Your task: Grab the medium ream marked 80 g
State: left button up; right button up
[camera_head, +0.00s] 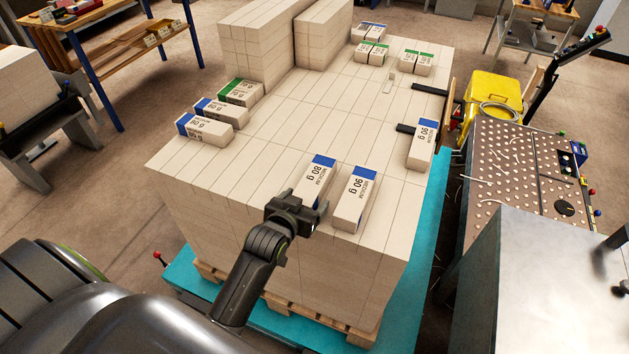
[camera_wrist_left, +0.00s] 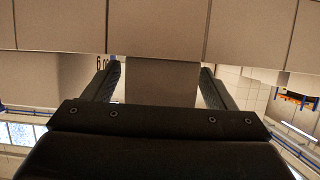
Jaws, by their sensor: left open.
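The medium ream marked 80 g (camera_head: 318,181) lies on top of the big stack of reams, white with a blue end band, near the front edge. My left gripper (camera_head: 298,214) is open at its near end and hides part of that end. In the left wrist view a plain ream end (camera_wrist_left: 160,82) shows between the two spread fingers (camera_wrist_left: 160,88), one on each side; I cannot tell whether they touch it. A medium ream marked 90 g (camera_head: 356,196) lies just to the right. My right gripper is not in view.
More labelled reams lie at the left edge (camera_head: 205,130), the back (camera_head: 371,52) and the right (camera_head: 423,145) of the stack top. Taller ream blocks (camera_head: 258,45) stand at the back left. The middle of the top is mostly clear. A teal platform (camera_head: 428,240) lies below.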

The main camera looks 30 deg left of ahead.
pick_arm(q)
jog(key=shift+w+f, duration=0.15)
jog(key=shift+w, duration=0.1)
jog(key=c, duration=1.3)
